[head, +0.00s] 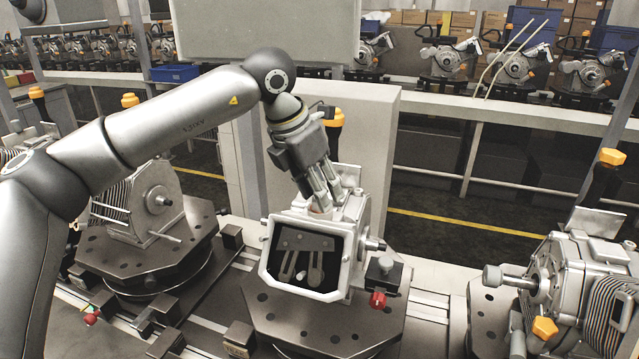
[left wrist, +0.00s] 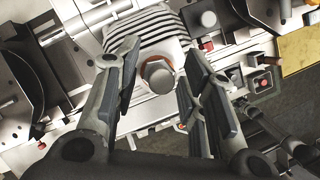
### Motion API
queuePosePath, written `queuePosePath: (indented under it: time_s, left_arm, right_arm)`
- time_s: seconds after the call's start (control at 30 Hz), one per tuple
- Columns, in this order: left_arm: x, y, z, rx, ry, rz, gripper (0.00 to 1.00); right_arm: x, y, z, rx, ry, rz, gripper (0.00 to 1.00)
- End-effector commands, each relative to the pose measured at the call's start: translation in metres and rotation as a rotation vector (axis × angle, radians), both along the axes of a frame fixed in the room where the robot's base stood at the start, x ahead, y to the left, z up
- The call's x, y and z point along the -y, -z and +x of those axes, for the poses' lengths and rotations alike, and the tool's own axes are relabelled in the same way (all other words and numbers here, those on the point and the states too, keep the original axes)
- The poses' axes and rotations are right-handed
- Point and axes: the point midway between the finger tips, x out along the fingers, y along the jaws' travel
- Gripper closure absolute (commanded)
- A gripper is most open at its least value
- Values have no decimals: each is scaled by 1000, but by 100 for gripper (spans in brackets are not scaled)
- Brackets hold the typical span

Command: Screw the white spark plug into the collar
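The engine block (head: 357,212) stands on a dark fixture plate, its open front showing dark parts inside. My left gripper (head: 325,201) is over the top of the block, pointing down. In the left wrist view its fingers (left wrist: 162,66) are spread, with a gap on both sides of a pale round-headed piece, which looks like the white spark plug (left wrist: 157,77). The plug sits in an orange-brown ring, which looks like the collar (left wrist: 147,64). How deep the plug sits is hidden. In the head view the fingers mostly cover plug and collar. My right gripper is not in view.
A red-knobbed clamp (head: 377,299) stands at the block's right front. Another engine (head: 150,203) is on a fixture at left, and one (head: 590,285) at right. A grey panel (head: 370,130) rises behind the block. Shelves with engines line the back.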

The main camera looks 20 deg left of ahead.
Motion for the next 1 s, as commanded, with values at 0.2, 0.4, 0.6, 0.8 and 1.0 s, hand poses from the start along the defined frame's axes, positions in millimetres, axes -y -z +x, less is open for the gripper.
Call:
queuePosePath:
  time_s: [0.2, 0.4, 0.6, 0.8, 1.0]
  left_arm:
    - [0, -1, 0, 2, -2, 0, 47]
    - [0, -2, 0, 3, -3, -1, 47]
    - [-5, -25, -7, 5, -4, -2, 47]
    - [-15, -66, -21, 7, -4, -3, 47]
    - [-22, -97, -32, 4, -4, -2, 47]
  right_arm:
    - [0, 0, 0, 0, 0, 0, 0]
    - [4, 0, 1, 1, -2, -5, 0]
    - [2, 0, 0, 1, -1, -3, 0]
    - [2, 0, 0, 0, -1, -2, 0]
    - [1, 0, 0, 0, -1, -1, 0]
